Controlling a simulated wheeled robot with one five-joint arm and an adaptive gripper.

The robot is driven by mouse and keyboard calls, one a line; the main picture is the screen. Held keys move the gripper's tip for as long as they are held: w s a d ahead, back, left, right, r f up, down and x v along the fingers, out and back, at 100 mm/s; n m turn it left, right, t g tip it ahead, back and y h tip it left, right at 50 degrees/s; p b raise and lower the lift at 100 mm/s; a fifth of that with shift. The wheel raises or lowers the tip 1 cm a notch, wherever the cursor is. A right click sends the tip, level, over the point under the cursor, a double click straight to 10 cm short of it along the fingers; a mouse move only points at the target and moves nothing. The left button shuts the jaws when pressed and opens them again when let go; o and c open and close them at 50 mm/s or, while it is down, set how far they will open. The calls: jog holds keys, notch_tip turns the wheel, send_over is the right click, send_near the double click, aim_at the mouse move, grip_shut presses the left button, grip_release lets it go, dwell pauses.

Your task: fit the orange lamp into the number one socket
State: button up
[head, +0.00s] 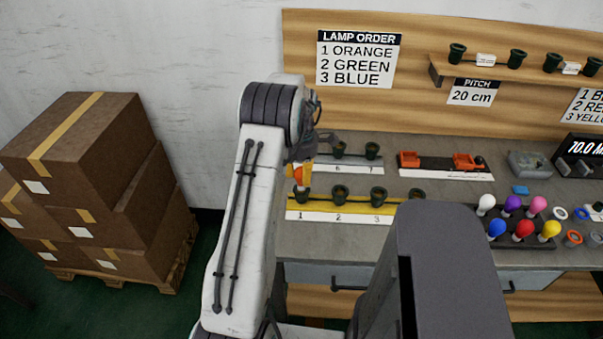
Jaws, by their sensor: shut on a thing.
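My gripper (300,152) is partly hidden by my own arm and is shut on the orange lamp (300,176). The lamp is upright, bulb low, just above or at the number one socket (302,194), a dark cup at the left end of the yellow strip (325,205). I cannot tell whether the lamp touches the socket. The number two socket (339,196) and number three socket (378,196) look empty. The lamp order sign (358,59) reads 1 orange, 2 green, 3 blue.
Behind the yellow strip is a grey strip with sockets (371,151). A black tray with several coloured lamps (522,229) stands at the right. A red-and-black fixture (440,163) sits at the bench's back. Stacked cardboard boxes (95,180) stand at the left.

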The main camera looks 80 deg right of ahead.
jog(key=shift+f+b, duration=0.4)
jog(key=shift+f, duration=0.2)
jog(key=o, duration=1)
jog(key=shift+o, duration=0.2)
jog(key=shift+r, duration=0.15)
notch_tip(320, 180, up, 12)
jog(key=shift+f, duration=0.1)
dwell(0.3)
